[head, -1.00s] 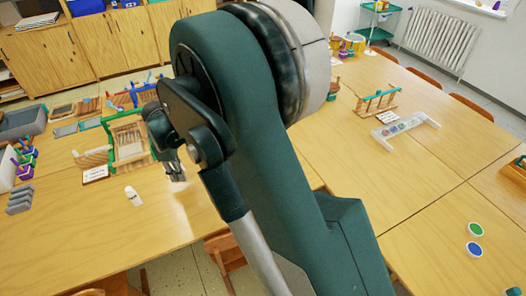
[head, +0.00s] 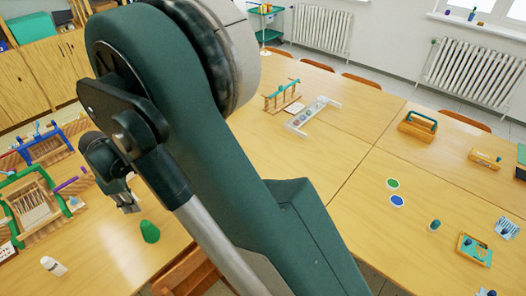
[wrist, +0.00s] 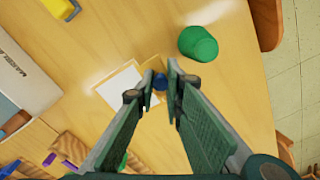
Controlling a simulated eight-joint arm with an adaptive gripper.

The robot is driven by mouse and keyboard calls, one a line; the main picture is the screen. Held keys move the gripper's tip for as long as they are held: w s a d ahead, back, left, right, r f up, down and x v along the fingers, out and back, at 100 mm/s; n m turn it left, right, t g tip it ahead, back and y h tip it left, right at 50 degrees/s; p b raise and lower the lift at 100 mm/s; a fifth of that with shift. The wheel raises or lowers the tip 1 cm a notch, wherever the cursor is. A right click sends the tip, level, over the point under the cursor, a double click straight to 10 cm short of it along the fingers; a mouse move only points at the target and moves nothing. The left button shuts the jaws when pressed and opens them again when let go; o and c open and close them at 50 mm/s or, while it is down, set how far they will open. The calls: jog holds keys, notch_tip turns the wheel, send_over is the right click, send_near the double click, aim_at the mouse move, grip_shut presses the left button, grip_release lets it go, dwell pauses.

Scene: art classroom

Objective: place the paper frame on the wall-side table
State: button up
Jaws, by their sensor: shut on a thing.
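My gripper (wrist: 165,78) is shut on the small blue knob (wrist: 160,82) of what looks like the paper frame (wrist: 127,90), a white sheet with a tan wooden edge. The frame shows beyond the fingertips in the wrist view, above a wooden table top. In the head view my gripper (head: 128,206) is over the left table (head: 110,262); the held frame cannot be made out there. I cannot tell how high it is held. A table (head: 320,165) stretches towards the radiator wall on the right. I cannot tell which table is the wall-side one.
A green cone (head: 149,232) stands close to my gripper, also in the wrist view (wrist: 198,43). A white bottle (head: 53,266) and a green loom (head: 30,205) are to the left. The right tables hold a rack (head: 283,97), a clear stand (head: 312,117) and round discs (head: 393,184), with bare wood between.

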jog(key=w+d+m, duration=0.1)
jog(key=w+d, duration=0.2)
jog(key=d, duration=0.4)
jog(key=w+d+m, duration=0.1)
jog(key=w+d, duration=0.2)
jog(key=d, duration=0.4)
jog(key=w+d+r+m+b, duration=0.1)
jog(key=w+d+m, duration=0.1)
jog(key=d, duration=0.6)
jog(key=shift+w, duration=0.7)
jog(key=d+m+b, duration=0.1)
jog(key=d+m, duration=0.5)
jog(key=d, duration=2.8)
jog(key=s+d+m+b, duration=0.1)
jog(key=s+d+m, duration=0.3)
jog(key=s+d, duration=0.6)
jog(key=s+d+f+m+b, duration=0.1)
jog(key=s+d+m, duration=0.3)
jog(key=s+d, duration=0.6)
jog(key=shift+d+f, duration=0.25)
jog(key=shift+d, duration=3.75)
jog(key=shift+s+f, duration=0.1)
jog(key=shift+f+b, duration=1)
jog(key=shift+f, duration=1.85)
